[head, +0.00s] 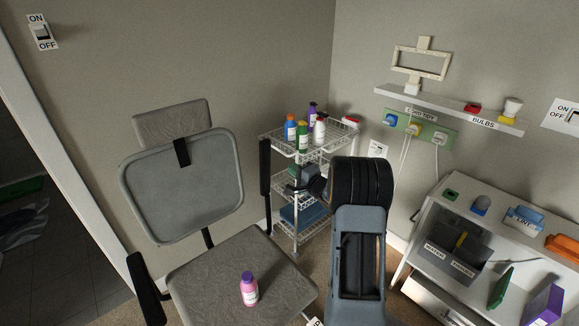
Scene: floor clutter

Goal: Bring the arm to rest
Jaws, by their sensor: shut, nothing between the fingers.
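My arm (357,255) rises from the bottom of the head view, right of the middle, as a grey-blue link. It ends at the top in a thick black ribbed joint (362,185). The arm stands in front of the right side of the trolley. I cannot make out my gripper or its fingers. A dark grey shape shows just left of the black joint, in front of the trolley's middle shelf, and I cannot tell whether it is part of my arm.
A grey chair (225,275) stands at left with a pink bottle (249,289) on its seat. A white wire trolley (274,137) holds several bottles on top. A white cabinet (525,205) with items stands at right, below a wall shelf (445,108). A dark doorway is far left.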

